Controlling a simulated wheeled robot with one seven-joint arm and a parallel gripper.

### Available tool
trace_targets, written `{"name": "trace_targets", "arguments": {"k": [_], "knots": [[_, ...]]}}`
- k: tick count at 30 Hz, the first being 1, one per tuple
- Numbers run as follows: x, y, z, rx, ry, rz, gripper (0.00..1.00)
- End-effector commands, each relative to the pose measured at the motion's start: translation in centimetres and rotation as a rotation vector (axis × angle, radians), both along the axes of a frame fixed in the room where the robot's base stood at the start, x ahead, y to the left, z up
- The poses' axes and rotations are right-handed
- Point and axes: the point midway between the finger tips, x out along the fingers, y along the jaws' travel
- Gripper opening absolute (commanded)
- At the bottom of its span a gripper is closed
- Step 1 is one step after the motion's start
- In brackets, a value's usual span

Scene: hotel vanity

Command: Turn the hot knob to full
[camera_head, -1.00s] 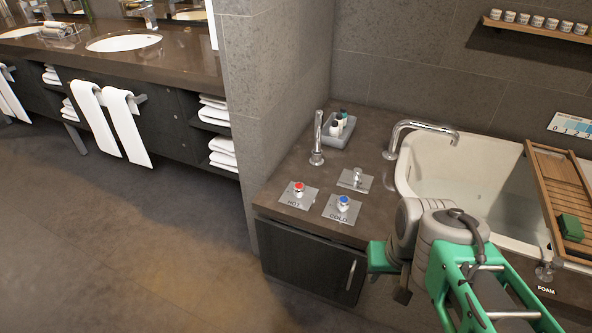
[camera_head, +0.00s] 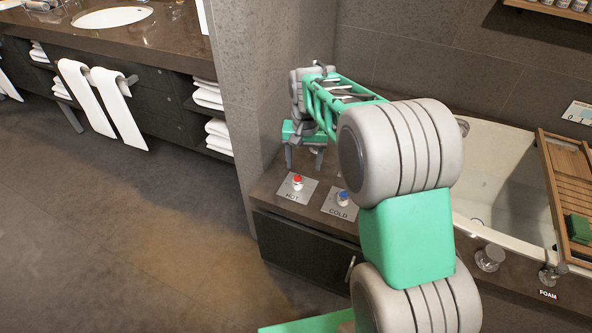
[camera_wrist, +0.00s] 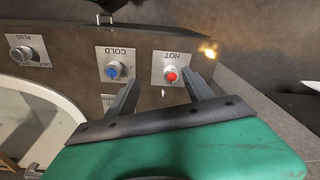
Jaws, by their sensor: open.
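The hot knob (camera_head: 297,182) has a red cap and stands on a square metal plate marked HOT on the dark counter. It also shows in the wrist view (camera_wrist: 171,76), between the two finger lines. The cold knob (camera_head: 343,198), with a blue cap, sits to its right on a plate marked COLD; in the wrist view (camera_wrist: 114,71) it is left of the hot knob. My gripper (camera_head: 304,166) is open and empty, fingers pointing down, seen just above the hot plate in the head view.
The bathtub (camera_head: 495,165) with a wooden tray (camera_head: 570,185) is at the right. A PLUG knob (camera_wrist: 22,54) shows in the wrist view. The grey wall (camera_head: 285,85) rises behind my gripper. My arm hides the spout and most of the counter.

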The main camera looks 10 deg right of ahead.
Motion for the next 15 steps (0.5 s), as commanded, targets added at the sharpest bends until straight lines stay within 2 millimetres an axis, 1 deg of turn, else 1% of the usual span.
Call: {"name": "trace_targets", "arguments": {"k": [1, 3, 6, 9, 11, 15], "knots": [[2.2, 0.1, -1.4, 0.002, 0.024, -0.031, 0.61], [4.4, 0.2, -3.4, 0.004, 0.044, -0.072, 0.61], [6.2, 0.2, -5.3, 0.004, 0.059, -0.11, 0.61], [6.9, 0.3, -6.4, 0.005, 0.064, -0.125, 0.61], [6.9, 0.3, -7.2, 0.004, 0.066, -0.128, 0.61], [6.8, 0.2, -9.7, 0.004, 0.065, -0.127, 0.61]]}}
